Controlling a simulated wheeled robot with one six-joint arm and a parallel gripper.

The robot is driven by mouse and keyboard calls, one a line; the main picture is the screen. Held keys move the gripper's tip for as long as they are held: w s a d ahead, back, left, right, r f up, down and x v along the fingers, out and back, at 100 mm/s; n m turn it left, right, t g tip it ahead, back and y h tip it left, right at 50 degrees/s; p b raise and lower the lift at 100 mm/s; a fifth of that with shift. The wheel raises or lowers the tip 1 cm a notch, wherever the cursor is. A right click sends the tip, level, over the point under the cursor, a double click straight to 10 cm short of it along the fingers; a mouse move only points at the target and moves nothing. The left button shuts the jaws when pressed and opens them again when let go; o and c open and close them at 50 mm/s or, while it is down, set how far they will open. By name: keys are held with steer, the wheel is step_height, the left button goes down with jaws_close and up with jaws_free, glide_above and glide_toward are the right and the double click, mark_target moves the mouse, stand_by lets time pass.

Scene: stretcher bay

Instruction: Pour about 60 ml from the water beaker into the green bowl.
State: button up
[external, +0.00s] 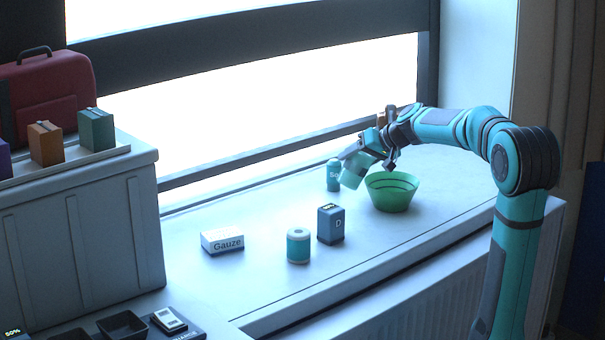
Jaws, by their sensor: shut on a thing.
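The green bowl (392,205) stands upright on the white window sill, below my arm's end. My gripper (372,152) is above and left of the bowl, shut on a pale green-blue, see-through vessel (354,170), which looks like the water beaker. The beaker is tilted and held off the sill, left of the bowl's rim in the picture. I cannot make out its water level or any stream. The bowl's inside shows dark ring lines; I cannot tell whether it holds liquid. The fingertips are small and partly hidden.
A teal canister (332,184) stands close behind the beaker. A blue box marked D (330,225), a teal-and-white cylinder (298,247) and a Gauze box (222,242) stand farther left. The window sill (440,185) is clear right of the bowl.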

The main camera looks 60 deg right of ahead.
mark_target(329, 175)
steer(key=shift+w+a+f+n+g+h, duration=0.15)
steer(key=shift+a+f+n+g+h, duration=0.15)
steer(key=shift+a+f+h, duration=0.4)
steer(key=shift+w+a+f+n+g+h, duration=0.1)
steer(key=shift+a+f+n+g+h, duration=0.2)
steer(key=shift+a+f+h, duration=0.4)
steer(key=shift+w+a+f+n+g+h, duration=0.15)
steer(key=shift+a+f+h, duration=0.1)
steer(key=shift+f, duration=0.15)
steer(key=shift+s+a+f+n+g+h, duration=0.1)
steer(key=shift+f+n+g+h, duration=0.15)
steer(key=shift+f, duration=0.2)
steer(key=shift+w+a+f+n+g+h, duration=0.1)
steer(key=shift+a+f+h, duration=0.1)
steer(key=shift+f+h, duration=0.15)
